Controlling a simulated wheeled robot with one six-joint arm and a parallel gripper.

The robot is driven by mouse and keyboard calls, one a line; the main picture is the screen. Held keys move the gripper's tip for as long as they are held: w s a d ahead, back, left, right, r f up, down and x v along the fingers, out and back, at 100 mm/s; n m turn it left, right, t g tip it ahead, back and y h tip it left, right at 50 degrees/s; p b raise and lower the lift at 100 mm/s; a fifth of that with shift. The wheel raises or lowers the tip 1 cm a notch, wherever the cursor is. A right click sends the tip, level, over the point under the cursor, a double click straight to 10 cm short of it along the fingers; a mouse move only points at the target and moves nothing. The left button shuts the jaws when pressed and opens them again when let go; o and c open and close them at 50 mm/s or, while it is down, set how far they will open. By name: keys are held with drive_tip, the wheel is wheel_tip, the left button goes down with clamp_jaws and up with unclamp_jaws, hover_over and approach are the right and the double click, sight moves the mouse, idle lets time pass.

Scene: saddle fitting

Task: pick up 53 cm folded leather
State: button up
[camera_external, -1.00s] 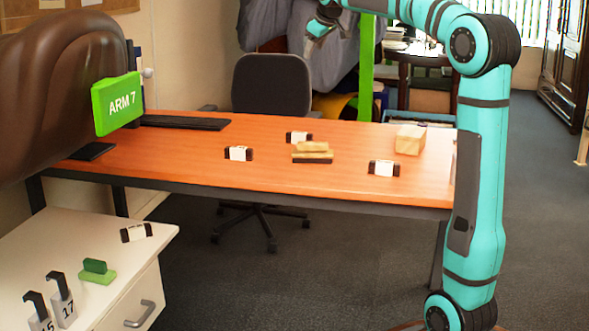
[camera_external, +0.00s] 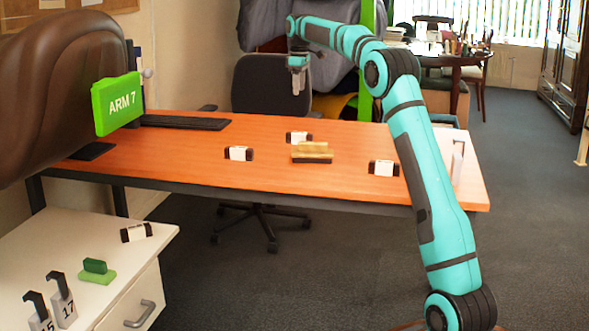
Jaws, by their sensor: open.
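Several small dark rolls or folded pieces with white labels could be the folded leather. On the orange table lie one at left (camera_external: 238,153), one farther back (camera_external: 299,138) and one at right (camera_external: 384,168). Another (camera_external: 136,232) lies on the white cabinet. The label print is too small to read, so I cannot tell which is 53 cm. My gripper (camera_external: 298,68) is open, pointing down, high in the picture in front of the chair back. It appears above the back piece and apart from it; nothing shows in its jaws.
A tan stacked block (camera_external: 312,153) sits among the labelled pieces on the table (camera_external: 200,180). A brown saddle-like form (camera_external: 60,90) with a green "ARM 7" tag (camera_external: 117,103) fills the left. The white cabinet (camera_external: 60,240) holds a green block (camera_external: 96,270) and numbered hooks (camera_external: 62,300).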

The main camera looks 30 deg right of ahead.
sight(299, 133)
drive_tip(key=f, duration=1.8)
drive_tip(key=shift+w+d+f, duration=0.3)
drive_tip(key=shift+w+d, duration=0.05)
drive_tip(key=shift+w, duration=0.05)
drive_tip(key=shift+c, duration=0.2)
clamp_jaws()
